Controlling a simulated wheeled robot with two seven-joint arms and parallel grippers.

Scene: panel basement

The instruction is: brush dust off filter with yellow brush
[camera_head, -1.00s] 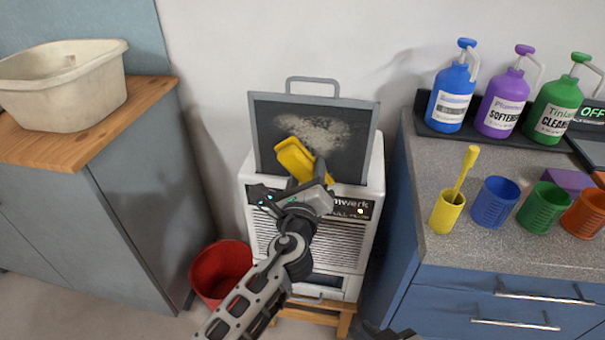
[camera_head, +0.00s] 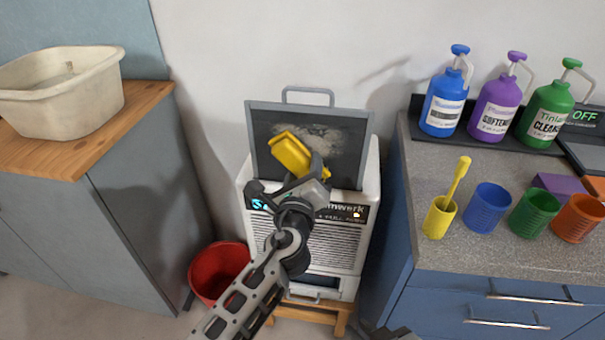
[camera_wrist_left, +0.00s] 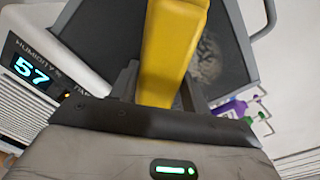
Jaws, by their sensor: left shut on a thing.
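The filter (camera_head: 353,160) is a dark panel with a grey frame and a top handle, standing upright out of the white dehumidifier (camera_head: 340,255). A pale dust patch (camera_head: 325,135) lies on its upper middle. My left gripper (camera_head: 307,179) is shut on the yellow brush (camera_head: 290,152), in front of the filter. The brush covers part of the filter and the lower left of the dust; I cannot tell whether it touches. The left wrist view also shows the brush (camera_wrist_left: 172,45) and dust (camera_wrist_left: 208,60). My right gripper (camera_head: 388,334) shows only as a dark piece at the bottom edge.
A red bucket (camera_head: 218,270) stands left of the dehumidifier. A beige basin (camera_head: 70,100) sits on the left cabinet. The right counter (camera_head: 460,245) holds pump bottles, coloured cups and a yellow cup (camera_head: 439,220) with a yellow stick. Cabinets flank the dehumidifier closely.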

